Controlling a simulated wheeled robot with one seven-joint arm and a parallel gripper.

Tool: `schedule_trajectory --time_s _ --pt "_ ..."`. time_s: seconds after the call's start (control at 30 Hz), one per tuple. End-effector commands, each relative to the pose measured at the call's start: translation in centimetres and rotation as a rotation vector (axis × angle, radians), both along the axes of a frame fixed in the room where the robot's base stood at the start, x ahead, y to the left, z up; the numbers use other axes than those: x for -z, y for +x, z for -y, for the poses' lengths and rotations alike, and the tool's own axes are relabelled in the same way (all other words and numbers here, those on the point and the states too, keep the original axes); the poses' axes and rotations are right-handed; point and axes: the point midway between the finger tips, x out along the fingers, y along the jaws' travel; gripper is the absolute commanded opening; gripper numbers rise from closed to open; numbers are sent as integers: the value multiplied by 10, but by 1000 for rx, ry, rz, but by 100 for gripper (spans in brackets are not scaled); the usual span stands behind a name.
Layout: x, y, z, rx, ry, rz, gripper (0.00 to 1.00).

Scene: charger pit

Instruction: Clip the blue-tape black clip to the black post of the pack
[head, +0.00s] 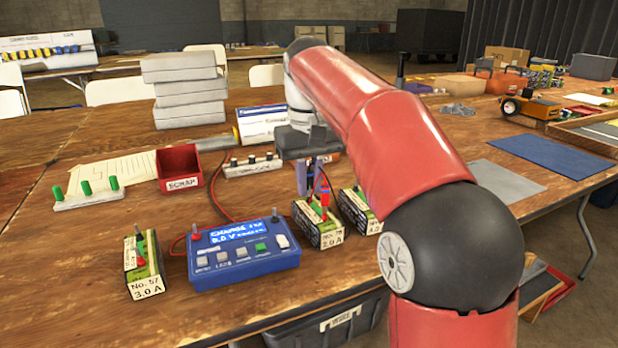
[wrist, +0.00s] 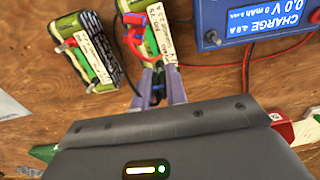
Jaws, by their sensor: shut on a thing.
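My gripper (wrist: 157,98) is shut on the black clip (wrist: 157,86), a small dark piece with a hint of blue between its grey-purple fingers. In the head view my gripper (head: 316,178) is above and just behind the middle pack (head: 320,238), with the held clip mostly hidden. The middle pack, green with a white label, also shows in the wrist view (wrist: 158,42), just beyond the fingertips. A red clip (wrist: 135,33) sits at this pack's end; in the head view the red clip (head: 323,192) stands upright on it. I cannot make out the black post clearly.
The blue charger (head: 243,254) stands left of the middle pack, with red and black leads curving behind it. Another pack (head: 358,211) is close on the right, and pack No. 57 (head: 143,265) is at the left. A red scrap bin (head: 180,168) stands behind.

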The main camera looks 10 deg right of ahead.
Motion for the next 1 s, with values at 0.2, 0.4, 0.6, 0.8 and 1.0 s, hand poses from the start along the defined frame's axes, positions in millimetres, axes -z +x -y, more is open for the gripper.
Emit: schedule_trajectory --time_s 0.2,0.4,0.6,0.8,1.0 --pt "0 0 0 0 0 0 1" --pt "0 0 0 0 0 0 1" --pt "0 0 0 0 0 0 39" --pt "0 0 0 0 0 0 40" --pt "0 0 0 0 0 0 40"
